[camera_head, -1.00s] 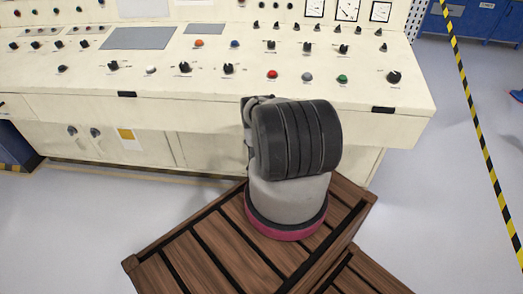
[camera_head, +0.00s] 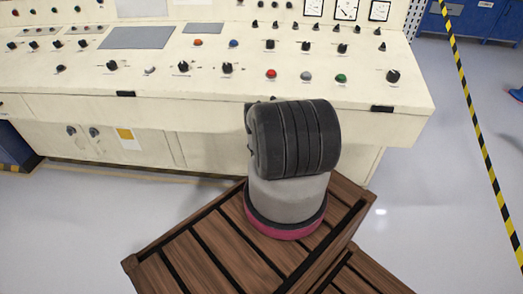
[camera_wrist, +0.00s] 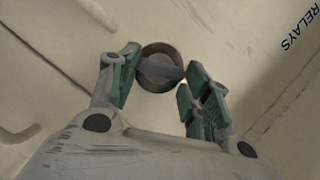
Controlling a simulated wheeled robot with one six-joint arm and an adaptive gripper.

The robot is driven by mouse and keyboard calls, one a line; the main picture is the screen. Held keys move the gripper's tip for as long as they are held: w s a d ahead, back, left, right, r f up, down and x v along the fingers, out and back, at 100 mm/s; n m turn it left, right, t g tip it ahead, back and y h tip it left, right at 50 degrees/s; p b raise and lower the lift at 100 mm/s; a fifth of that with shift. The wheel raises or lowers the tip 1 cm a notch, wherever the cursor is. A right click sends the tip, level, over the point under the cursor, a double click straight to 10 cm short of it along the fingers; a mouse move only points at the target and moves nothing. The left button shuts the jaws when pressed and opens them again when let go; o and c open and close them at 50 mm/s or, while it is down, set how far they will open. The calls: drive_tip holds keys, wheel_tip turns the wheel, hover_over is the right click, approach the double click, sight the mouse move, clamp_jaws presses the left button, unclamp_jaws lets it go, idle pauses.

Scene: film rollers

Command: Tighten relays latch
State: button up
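The relays latch (camera_wrist: 160,68) is a round dark disc with a raised bar across it, set in the cream cabinet panel in the wrist view. The word RELAYS (camera_wrist: 299,27) is printed to its right. My gripper (camera_wrist: 162,64), with green finger pads, is open, one finger to the left of the latch and one to the right. Small gaps seem to show between the pads and the disc; I cannot tell the depth. In the head view my own arm hides the latch and gripper.
The cream control console (camera_head: 210,110) has many knobs and buttons, and its top overhangs the cabinet front. Two other latches (camera_head: 82,131) sit on the cabinet doors at the left. Grey floor (camera_head: 440,200) is free on the right.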

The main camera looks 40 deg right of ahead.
drive_tip(key=o, duration=0.4)
drive_tip(key=v, duration=1.2)
